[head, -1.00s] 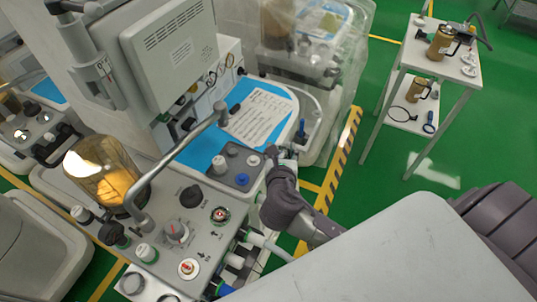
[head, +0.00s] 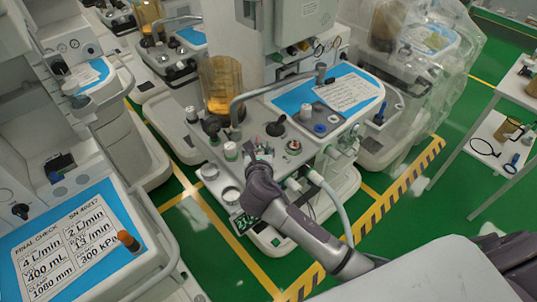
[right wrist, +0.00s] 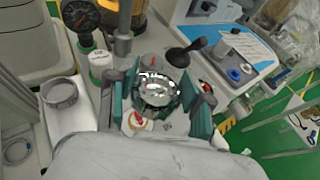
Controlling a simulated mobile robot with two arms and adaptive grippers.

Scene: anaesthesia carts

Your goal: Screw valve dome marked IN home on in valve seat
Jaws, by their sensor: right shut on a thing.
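My right gripper (head: 257,155) is over the front part of the anaesthesia machine's deck (head: 205,143). In the right wrist view its two green-padded fingers (right wrist: 158,95) stand on either side of a clear, shiny round dome (right wrist: 158,82) and are shut on it. No IN mark can be read on the dome. Its underside is hidden, so I cannot tell whether it touches a seat. A white round fitting with a red centre (right wrist: 137,121) shows just below the dome. My left gripper is not in view.
A white knob with a green base (right wrist: 101,65) and a grey ring-shaped cup (right wrist: 60,93) lie left of the fingers. A black knob (right wrist: 185,54) stands to the right. An amber canister (head: 221,85) and bent metal pipe (head: 275,88) rise behind.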

